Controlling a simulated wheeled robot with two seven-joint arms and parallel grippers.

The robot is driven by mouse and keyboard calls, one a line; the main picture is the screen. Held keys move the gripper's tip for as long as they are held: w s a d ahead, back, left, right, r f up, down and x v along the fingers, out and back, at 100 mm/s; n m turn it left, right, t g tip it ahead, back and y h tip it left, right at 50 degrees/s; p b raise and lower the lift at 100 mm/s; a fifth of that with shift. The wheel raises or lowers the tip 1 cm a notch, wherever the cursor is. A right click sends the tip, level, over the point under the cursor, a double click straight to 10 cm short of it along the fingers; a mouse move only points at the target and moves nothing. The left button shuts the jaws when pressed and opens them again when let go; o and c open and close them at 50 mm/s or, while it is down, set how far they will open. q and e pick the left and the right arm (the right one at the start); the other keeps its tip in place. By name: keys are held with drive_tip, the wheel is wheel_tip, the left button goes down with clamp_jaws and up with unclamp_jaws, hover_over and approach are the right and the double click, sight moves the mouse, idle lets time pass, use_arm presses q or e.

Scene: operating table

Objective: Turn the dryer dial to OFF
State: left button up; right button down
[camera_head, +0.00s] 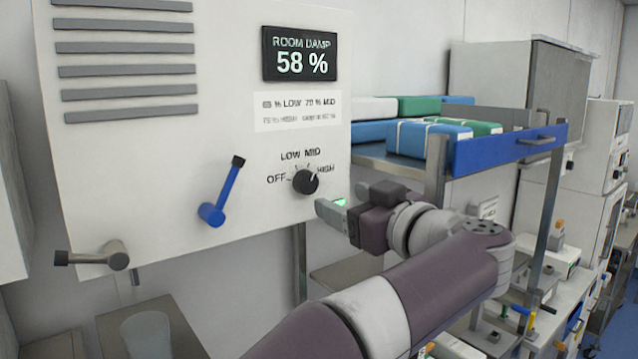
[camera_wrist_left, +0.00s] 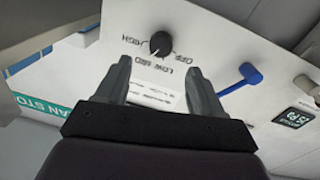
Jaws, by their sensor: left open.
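The dryer dial (camera_head: 306,181) is a round black knob on the white panel (camera_head: 180,160), with OFF, LOW, MID and HIGH printed around it. It also shows in the left wrist view (camera_wrist_left: 160,43), just beyond the fingertips. Its exact setting is too small to tell. My left gripper (camera_head: 343,202) is open and empty, to the right of and slightly below the dial in the head view. In the left wrist view, its two fingers (camera_wrist_left: 159,68) are spread with the printed label between them, apart from the dial. My right gripper is out of view.
A blue lever (camera_head: 220,197) and a grey lever (camera_head: 100,257) stick out of the panel left of the dial. A display (camera_head: 299,54) above reads 58 %. A blue-edged shelf (camera_head: 500,148) with wrapped packs stands right of the panel, behind my arm.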

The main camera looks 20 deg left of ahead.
sight(310, 186)
use_arm(q)
drive_tip(key=p+x, duration=0.2)
drive_tip(key=x, duration=0.5)
drive_tip(key=shift+a+r, duration=0.1)
drive_tip(key=shift+a, duration=0.35)
drive_tip(key=shift+w+a, duration=0.15)
drive_tip(key=shift+w, duration=0.25)
drive_tip(key=c, duration=1.1)
